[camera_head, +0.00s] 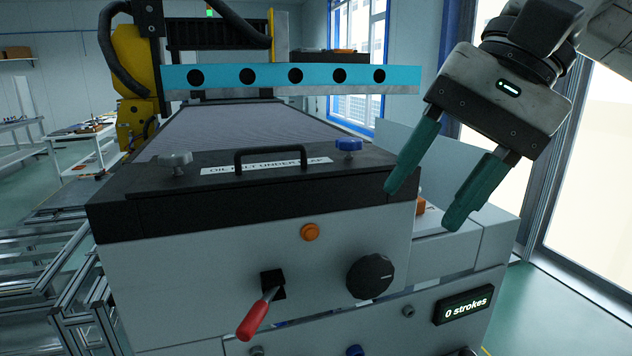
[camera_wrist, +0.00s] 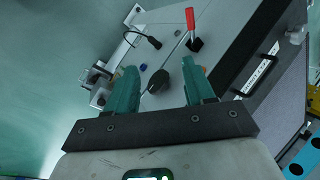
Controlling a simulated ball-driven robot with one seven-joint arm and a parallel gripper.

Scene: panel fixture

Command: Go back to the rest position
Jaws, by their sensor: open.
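My gripper (camera_head: 426,207) hangs at the upper right in the head view, its green fingers spread and nothing between them. It is tilted, with the fingers pointing down and to the left, in front of the right end of the panel fixture (camera_head: 190,270). In the wrist view my gripper (camera_wrist: 157,82) is also open, and the black knob (camera_wrist: 158,82) shows beyond the gap between the fingers. The fixture has a red-handled lever (camera_head: 260,314), a black knob (camera_head: 370,276), an orange button (camera_head: 310,232) and a display (camera_head: 465,304) reading "0 strokes".
A black lid (camera_head: 130,203) with a handle (camera_head: 285,153), a grey knob (camera_head: 175,162) and a blue knob (camera_head: 348,146) tops the fixture. A small orange item (camera_head: 420,206) sits behind the fingers. A blue bar with holes (camera_head: 220,76) spans the back. Windows stand at right.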

